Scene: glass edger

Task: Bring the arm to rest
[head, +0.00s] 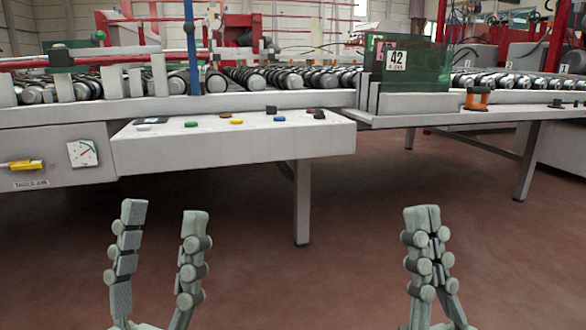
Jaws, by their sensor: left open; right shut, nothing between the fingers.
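My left gripper (164,218) is at the lower left of the head view, fingers pointing up and spread apart, with nothing between them. My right gripper (422,212) is at the lower right, its two fingers pressed together and empty. Both appear in front of the machine, over the reddish floor in the picture, and neither is seen touching anything. The arms behind the grippers are mostly cut off by the bottom edge.
The glass edger's control shelf (240,146) with coloured buttons stands ahead, above a leg (302,205). Roller conveyors (290,78) run behind it. A green glass box (412,68) marked 42 and an orange item (477,98) sit right. The floor (330,270) looks clear.

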